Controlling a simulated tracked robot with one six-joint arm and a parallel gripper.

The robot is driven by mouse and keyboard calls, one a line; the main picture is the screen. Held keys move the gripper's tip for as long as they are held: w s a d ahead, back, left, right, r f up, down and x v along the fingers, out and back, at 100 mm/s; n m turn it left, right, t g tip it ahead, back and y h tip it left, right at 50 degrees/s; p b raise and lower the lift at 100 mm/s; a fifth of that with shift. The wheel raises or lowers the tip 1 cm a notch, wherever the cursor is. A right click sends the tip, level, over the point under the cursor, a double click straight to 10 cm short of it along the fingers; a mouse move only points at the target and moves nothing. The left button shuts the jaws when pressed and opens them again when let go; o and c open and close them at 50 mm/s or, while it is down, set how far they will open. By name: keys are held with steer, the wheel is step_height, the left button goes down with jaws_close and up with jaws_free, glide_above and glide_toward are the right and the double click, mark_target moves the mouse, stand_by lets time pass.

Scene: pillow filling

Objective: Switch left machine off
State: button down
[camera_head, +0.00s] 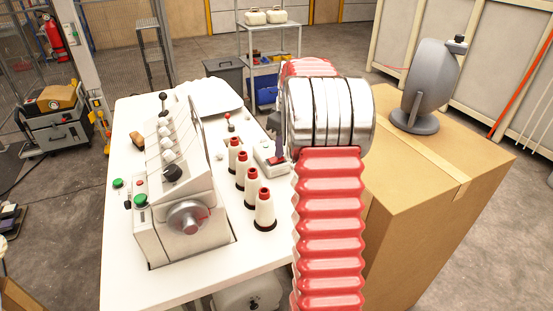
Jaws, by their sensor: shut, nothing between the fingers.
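The left machine (178,185) is a pale sewing-type machine on the white table, with a slanted row of knobs and a round handwheel (188,217). Green buttons (140,201) and a small red button (139,183) sit on its left side. A small white box (271,159) with a dark and red top part is on the table right of the thread cones. My arm rises in front, red and ribbed with a metal joint. A dark narrow tip, seemingly my gripper (279,149), shows left of the joint, over the white box; it looks shut and empty. Contact cannot be told.
Several red-topped thread cones (251,187) stand between machine and box. A cardboard box (430,190) at right carries a grey round device (428,88). A shelf (272,50) and a grey bin stand behind.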

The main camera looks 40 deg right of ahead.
steer(key=shift+f, duration=0.2)
steer(key=shift+r, duration=0.15)
step_height(320, 180, up, 7)
stand_by(1.2)
stand_by(0.5)
